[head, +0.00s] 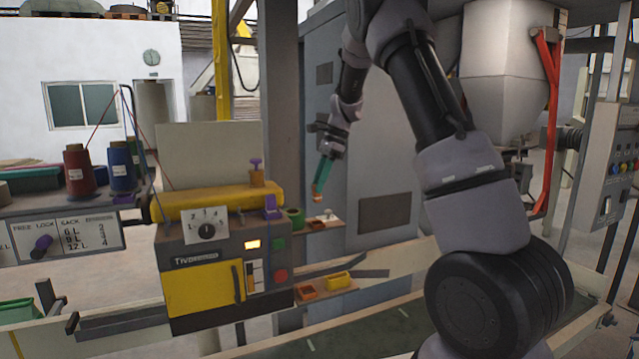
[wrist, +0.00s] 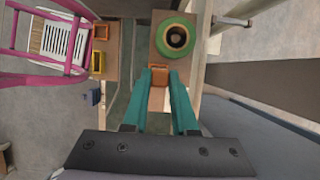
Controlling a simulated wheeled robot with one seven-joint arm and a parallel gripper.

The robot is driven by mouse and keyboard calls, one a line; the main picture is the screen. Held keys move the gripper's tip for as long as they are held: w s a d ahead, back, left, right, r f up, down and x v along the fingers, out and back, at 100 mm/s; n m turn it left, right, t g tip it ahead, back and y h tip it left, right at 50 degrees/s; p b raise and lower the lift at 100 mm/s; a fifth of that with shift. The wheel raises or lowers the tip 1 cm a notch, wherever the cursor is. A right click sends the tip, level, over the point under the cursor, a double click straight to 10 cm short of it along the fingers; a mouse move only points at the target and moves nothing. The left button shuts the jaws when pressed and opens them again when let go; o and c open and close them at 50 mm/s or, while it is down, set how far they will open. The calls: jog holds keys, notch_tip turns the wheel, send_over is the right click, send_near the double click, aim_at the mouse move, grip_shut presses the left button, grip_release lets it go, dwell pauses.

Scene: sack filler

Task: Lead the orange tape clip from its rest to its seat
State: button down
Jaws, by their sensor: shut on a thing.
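The orange tape clip (head: 316,195) is at the tips of my gripper's teal fingers (head: 319,183), clear of the machine and near the small shelf (head: 322,222). In the wrist view the clip (wrist: 159,74) shows between the fingertips (wrist: 161,72), just below the green tape roll (wrist: 176,38) in the picture. My gripper is shut on the clip. In the head view the green roll (head: 295,217) stands on the shelf's left part. I cannot tell which spot is the clip's seat.
The sewing machine (head: 204,253) with yellow cover stands left of the shelf. A lower shelf bears an orange tray (head: 305,290) and a yellow tray (head: 338,279). A grey cabinet (head: 376,165) stands behind. A pink frame (wrist: 38,45) shows at upper left in the wrist view.

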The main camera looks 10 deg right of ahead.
aim_at(320, 201)
jog(key=shift+f, duration=3.6)
